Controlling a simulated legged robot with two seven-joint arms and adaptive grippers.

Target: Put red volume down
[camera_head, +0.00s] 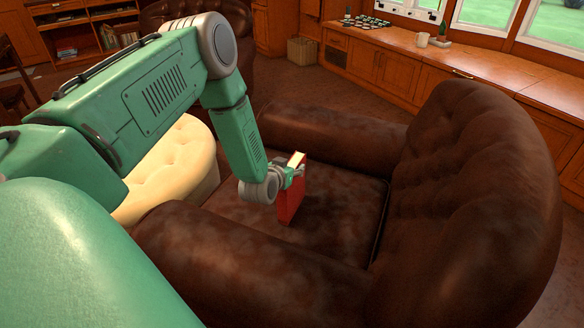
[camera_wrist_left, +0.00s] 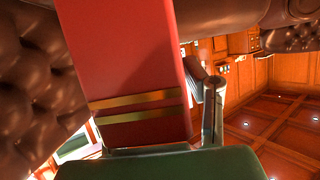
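The red volume (camera_head: 290,203) is upright over the seat of a dark brown leather armchair (camera_head: 340,215), with pale page edges at its top. My left gripper (camera_head: 295,172) is shut on its upper part. Whether the lower edge touches the seat, I cannot tell. In the left wrist view the red volume (camera_wrist_left: 125,50) fills the middle, with two gold bands across its cover near the gripper. One finger (camera_wrist_left: 213,108) shows along its right side; the other is hidden. My right gripper is not in view.
The armchair's near arm (camera_head: 240,255), far arm (camera_head: 335,133) and tall backrest (camera_head: 475,190) surround the seat. A cream tufted seat (camera_head: 178,170) stands at left. Bare seat lies around the volume.

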